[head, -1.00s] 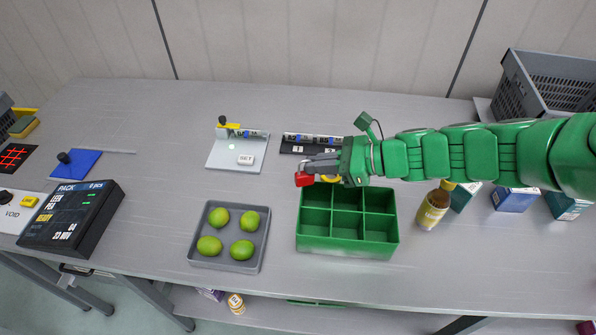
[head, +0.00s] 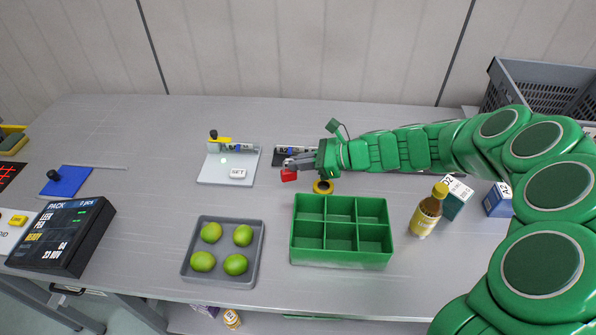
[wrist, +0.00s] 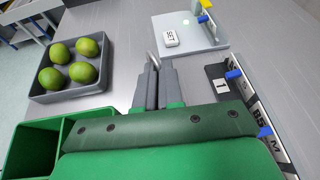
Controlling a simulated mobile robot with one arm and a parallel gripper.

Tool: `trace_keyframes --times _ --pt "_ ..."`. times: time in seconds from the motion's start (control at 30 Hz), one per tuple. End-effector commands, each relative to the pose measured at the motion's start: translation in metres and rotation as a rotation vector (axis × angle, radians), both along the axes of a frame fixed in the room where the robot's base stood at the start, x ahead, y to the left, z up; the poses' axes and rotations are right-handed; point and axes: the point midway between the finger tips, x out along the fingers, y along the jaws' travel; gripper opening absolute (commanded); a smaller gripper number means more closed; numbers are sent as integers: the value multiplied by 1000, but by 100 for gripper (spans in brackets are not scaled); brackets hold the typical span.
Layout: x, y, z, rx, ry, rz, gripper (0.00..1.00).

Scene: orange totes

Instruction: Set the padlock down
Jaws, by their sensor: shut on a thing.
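The padlock (head: 289,175) has a red body and hangs at the tips of my gripper (head: 292,164), which is shut on it. In the head view it is just in front of the black fixture and behind the left end of the green divided box, and I cannot tell its height above the table. In the wrist view my gripper (wrist: 152,82) has its fingers together, with a thin grey metal piece, apparently the shackle, showing at the tips. The red body is hidden there.
The green box (head: 341,258) has empty compartments. A grey tray (head: 222,278) holds several limes. A white fixture (head: 225,176) and black fixture (head: 291,154) stand behind. A bottle (head: 428,212) and cartons are right. Bare table lies between tray and white fixture.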

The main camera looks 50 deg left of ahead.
Motion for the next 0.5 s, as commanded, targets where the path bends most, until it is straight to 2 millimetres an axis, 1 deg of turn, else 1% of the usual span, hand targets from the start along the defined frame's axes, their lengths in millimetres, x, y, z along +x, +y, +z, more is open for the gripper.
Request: trace_keyframes --times 0.03,0.2,0.5 --pt "1 4 -6 -1 0 1 0" --pt "8 14 -19 -1 -4 0 0" --pt "11 20 -28 -1 -2 0 0"
